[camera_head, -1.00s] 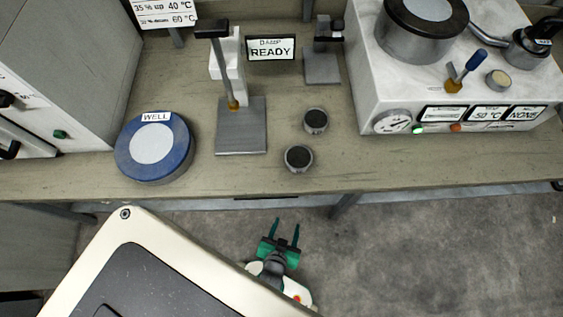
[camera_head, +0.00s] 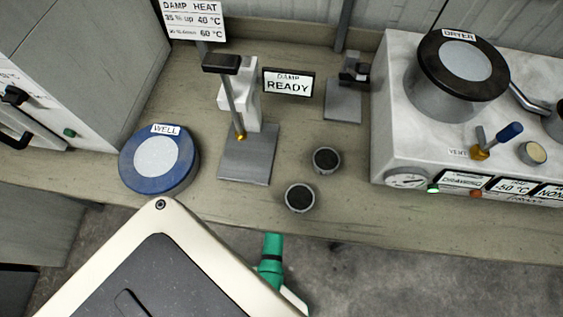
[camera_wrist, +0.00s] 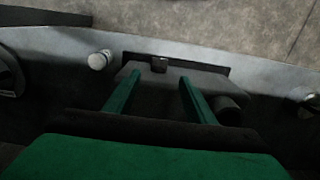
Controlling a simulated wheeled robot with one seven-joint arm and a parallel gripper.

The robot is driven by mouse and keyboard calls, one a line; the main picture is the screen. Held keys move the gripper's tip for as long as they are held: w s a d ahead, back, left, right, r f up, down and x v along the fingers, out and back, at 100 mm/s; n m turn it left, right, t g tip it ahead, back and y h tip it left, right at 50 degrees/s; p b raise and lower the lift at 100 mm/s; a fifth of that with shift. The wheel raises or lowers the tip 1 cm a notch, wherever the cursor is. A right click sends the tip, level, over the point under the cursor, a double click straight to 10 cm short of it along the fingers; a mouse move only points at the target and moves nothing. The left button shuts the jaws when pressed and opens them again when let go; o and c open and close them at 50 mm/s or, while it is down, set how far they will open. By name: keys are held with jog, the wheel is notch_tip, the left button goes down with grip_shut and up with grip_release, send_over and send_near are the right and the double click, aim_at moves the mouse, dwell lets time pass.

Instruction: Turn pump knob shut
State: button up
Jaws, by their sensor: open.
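I cannot pick out a knob labelled as the pump's in either view. The white dryer unit (camera_head: 400,125) on the right of the bench carries a lever with a blue handle (camera_head: 509,132) beside a VENT label, and a round cream-topped knob (camera_head: 533,153). My gripper (camera_head: 272,246) shows as a green part below the bench's front edge, well left of the dryer unit. In the wrist view, its two green fingers (camera_wrist: 157,92) stand apart with nothing held between them. A dark block lies beyond the fingers; I cannot tell what it is.
On the bench (camera_head: 232,205) stand a blue WELL container (camera_head: 160,160), a grey stand (camera_head: 247,155), two small dark-topped cups (camera_head: 326,160) and (camera_head: 299,197), and a READY sign (camera_head: 288,85). A grey cabinet (camera_head: 100,60) stands left. Bare floor lies in front.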

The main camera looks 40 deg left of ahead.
notch_tip(320, 180, down, 10)
jog(key=shift+f, duration=0.25)
dwell(0.4)
jog(key=c, duration=1)
